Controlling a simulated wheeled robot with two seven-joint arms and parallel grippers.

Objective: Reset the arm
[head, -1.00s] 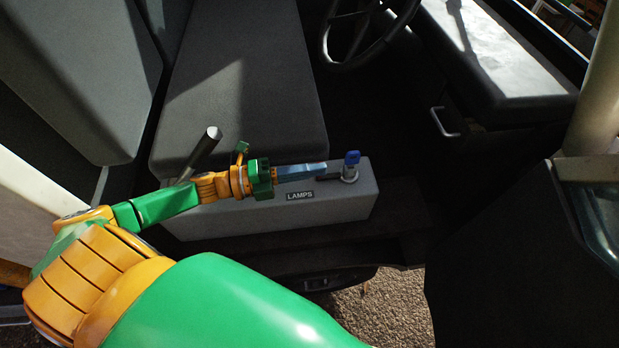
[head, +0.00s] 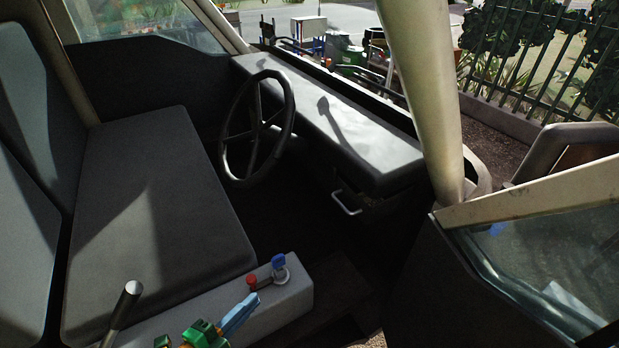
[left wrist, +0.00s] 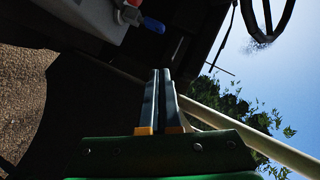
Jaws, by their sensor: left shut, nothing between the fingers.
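My left gripper (head: 240,313) is at the bottom of the head view, its two blue-grey fingers pressed together and empty. The blue key (head: 279,262) stands in a round silver switch. The red knob (head: 252,281) is just left of it. In the left wrist view my shut fingers (left wrist: 161,73) point up the picture, and the blue key (left wrist: 153,25) is beyond their tips. My right gripper is not in view.
A grey bench seat (head: 150,200) lies behind the box, and a metal lever (head: 122,312) stands left of my gripper. The steering wheel (head: 257,130) and dashboard (head: 350,130) are farther back. A pale pillar (head: 428,100) and open door (head: 530,250) bound the right.

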